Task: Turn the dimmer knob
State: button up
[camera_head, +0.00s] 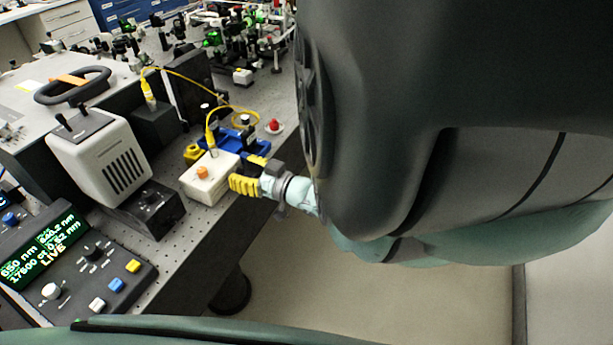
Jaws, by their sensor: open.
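No label marks a dimmer knob in view, so I cannot tell which knob it is. A black knob (150,197) sits on the dark base in front of the white louvred housing (108,155). My gripper (243,173) has yellow fingers and is open. It is just right of the white box, with its fingers near the box's right side. I cannot tell whether they touch it. Nothing shows between the fingers.
A control panel (75,265) with a lit green display and several knobs and buttons is at lower left. A blue mount (240,140) and a yellow cable (185,78) lie behind the white box. Crowded optics stand at the back. Open floor (310,300) lies right of the bench.

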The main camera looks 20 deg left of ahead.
jog(key=shift+w+d, duration=0.1)
grip_shut()
dwell(0.6)
